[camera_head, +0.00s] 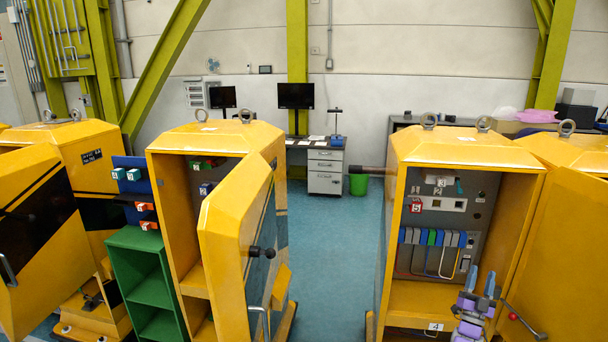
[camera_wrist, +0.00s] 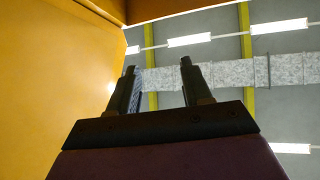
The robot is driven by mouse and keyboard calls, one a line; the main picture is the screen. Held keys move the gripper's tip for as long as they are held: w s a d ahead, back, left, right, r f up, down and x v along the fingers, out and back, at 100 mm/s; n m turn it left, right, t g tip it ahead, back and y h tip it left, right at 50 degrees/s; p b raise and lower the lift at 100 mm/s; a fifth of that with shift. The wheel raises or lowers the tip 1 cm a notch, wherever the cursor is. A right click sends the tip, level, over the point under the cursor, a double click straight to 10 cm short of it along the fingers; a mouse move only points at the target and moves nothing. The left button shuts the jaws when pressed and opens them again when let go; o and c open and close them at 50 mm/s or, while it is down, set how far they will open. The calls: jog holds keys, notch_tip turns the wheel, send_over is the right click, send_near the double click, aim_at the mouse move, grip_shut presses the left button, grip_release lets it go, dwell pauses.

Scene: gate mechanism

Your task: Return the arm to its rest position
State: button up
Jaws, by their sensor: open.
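My gripper (camera_head: 480,283) is at the lower right of the head view, in front of the open right yellow cabinet (camera_head: 450,151). Its two fingers point up and stand apart, with nothing between them. In the wrist view my gripper (camera_wrist: 158,85) shows two dark, separated fingers against the ceiling. A yellow cabinet surface (camera_wrist: 60,60) fills the left of that view. Part of the cabinet's lower inside is hidden behind my gripper.
The right cabinet holds a row of blue, grey and green modules (camera_head: 433,238). A red-knobbed lever (camera_head: 513,316) is just right of my gripper. Another cabinet's open door (camera_head: 240,235) stands at the left. Blue floor (camera_head: 325,240) is clear between the cabinets.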

jog(key=w+a+r+g+y, duration=0.5)
jog(key=w+a+g+y, duration=0.15)
jog(key=w+a, duration=0.6)
jog(key=s+a+r+n+g+y, duration=0.2)
jog(key=s+a+y, duration=0.25)
jog(key=a, duration=0.65)
jog(key=s+a+r+n+g+y, duration=0.1)
jog(key=s+a+n+g+y, duration=0.25)
jog(key=a, duration=0.65)
jog(key=s+a+n+g+y, duration=0.15)
jog(key=s+a+g, duration=0.35)
jog(key=s, duration=1.4)
jog(key=s+a+n+g+y, duration=0.1)
jog(key=s+a+n+g, duration=0.4)
jog(key=s, duration=1.3)
jog(key=s+a+f+g+h, duration=0.1)
jog(key=s+g, duration=0.1)
jog(key=s, duration=1.9)
jog(key=shift+m+g, duration=0.3)
jog(key=shift+m, duration=0.1)
